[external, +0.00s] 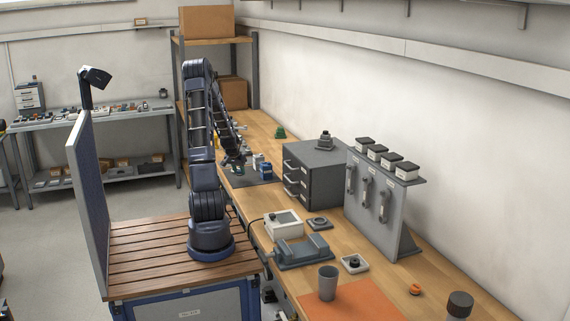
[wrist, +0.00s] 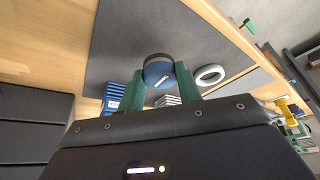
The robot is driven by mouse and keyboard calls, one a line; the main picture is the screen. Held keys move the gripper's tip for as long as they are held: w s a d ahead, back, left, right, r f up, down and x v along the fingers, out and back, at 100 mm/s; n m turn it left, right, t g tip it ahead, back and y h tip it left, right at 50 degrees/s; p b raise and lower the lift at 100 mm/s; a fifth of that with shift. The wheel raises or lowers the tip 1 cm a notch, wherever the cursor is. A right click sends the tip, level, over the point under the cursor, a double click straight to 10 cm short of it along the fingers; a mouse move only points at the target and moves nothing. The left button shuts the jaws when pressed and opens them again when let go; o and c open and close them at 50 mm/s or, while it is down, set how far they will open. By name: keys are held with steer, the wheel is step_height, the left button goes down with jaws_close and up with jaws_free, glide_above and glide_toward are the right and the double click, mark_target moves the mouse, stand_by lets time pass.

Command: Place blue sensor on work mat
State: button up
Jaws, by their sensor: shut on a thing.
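The blue sensor (wrist: 158,72) is a round blue piece with a dark top and a small white label. In the wrist view it sits between the green fingertips of my gripper (wrist: 159,82), which is shut on it. A dark grey mat (wrist: 190,32) lies behind the sensor in this view. The mat also shows in the external view (external: 264,181), on the bench under my gripper (external: 236,166). I cannot tell how high the sensor is above the mat. In the external view the sensor is too small to make out surely.
A white ring (wrist: 210,75) and a blue block (wrist: 116,101) are close to the fingers. A dark drawer cabinet (external: 315,168) stands right of the mat. A white box (external: 283,224), a grey cup (external: 327,283) and an orange mat (external: 366,302) are nearer the camera.

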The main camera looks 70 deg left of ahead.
mark_target(238, 171)
steer(key=shift+f, duration=1.75)
steer(key=shift+f, duration=0.15)
steer(key=o, duration=1)
steer(key=v, duration=1.2)
